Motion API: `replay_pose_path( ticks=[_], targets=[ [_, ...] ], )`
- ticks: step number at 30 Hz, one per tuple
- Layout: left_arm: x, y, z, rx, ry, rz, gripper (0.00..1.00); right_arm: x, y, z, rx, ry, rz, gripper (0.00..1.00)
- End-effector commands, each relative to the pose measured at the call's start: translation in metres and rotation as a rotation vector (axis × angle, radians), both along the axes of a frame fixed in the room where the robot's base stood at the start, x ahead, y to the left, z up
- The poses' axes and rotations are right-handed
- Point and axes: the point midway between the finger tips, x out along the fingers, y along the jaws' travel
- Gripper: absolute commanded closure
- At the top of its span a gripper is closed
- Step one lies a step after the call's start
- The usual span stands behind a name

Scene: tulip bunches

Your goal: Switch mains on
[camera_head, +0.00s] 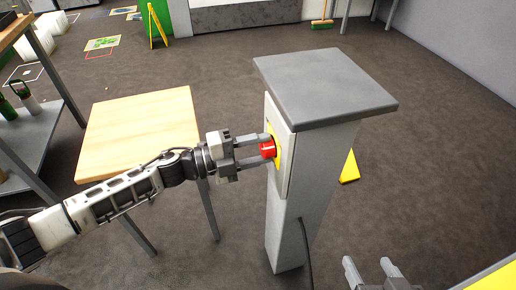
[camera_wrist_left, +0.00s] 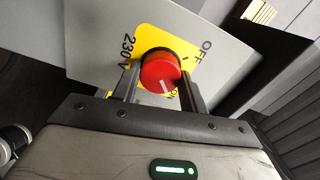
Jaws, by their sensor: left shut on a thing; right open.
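A red rotary knob (camera_head: 268,149) sits on a yellow plate (camera_head: 278,160) on the pale side panel of a grey pedestal (camera_head: 320,190). My left gripper (camera_head: 262,150) is shut on the knob, one finger on each side. In the left wrist view the knob (camera_wrist_left: 160,72) has a white mark pointing down and slightly right, towards lettering partly hidden by the gripper. "OFF" shows at the upper right of the yellow plate (camera_wrist_left: 190,45) and "230V" at its left. My right gripper (camera_head: 370,268) is open and empty at the bottom edge of the head view, apart from the pedestal.
A wooden-topped table (camera_head: 140,120) stands left of the pedestal, under my left arm. A dark cable (camera_head: 306,250) runs down the pedestal's side. A yellow object (camera_head: 349,168) is on the floor behind it. A shelf with bottles (camera_head: 25,95) is at far left.

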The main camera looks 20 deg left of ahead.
Motion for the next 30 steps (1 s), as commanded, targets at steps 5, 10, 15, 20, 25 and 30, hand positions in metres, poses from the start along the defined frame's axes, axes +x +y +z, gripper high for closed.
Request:
replay_pose_path(
  ticks=[5,10,15,20,25,30],
  targets=[
    [0.0,0.001,-0.001,0.005,-0.002,0.0,0.49,0.0,0.001,0.001,0.005,0.0,-0.004,0.39],
    [0.0,0.0,-0.001,0.003,-0.001,0.0,0.35,0.0,0.001,0.001,0.008,-0.001,-0.006,0.39],
    [0.0,0.0,0.0,0.002,-0.001,0.0,0.35,-0.001,0.001,0.002,0.009,-0.002,-0.006,0.39],
    [-0.001,0.001,0.0,0.002,-0.001,0.001,0.35,-0.001,0.001,0.002,0.009,-0.002,-0.006,0.39],
    [-0.011,0.016,-0.002,0.004,0.002,0.001,0.35,-0.001,0.001,0.002,0.009,-0.003,-0.007,0.39],
    [-0.032,0.047,-0.002,0.007,0.003,0.001,0.35,-0.001,0.001,0.001,0.009,-0.001,-0.006,0.39]
  ],
)
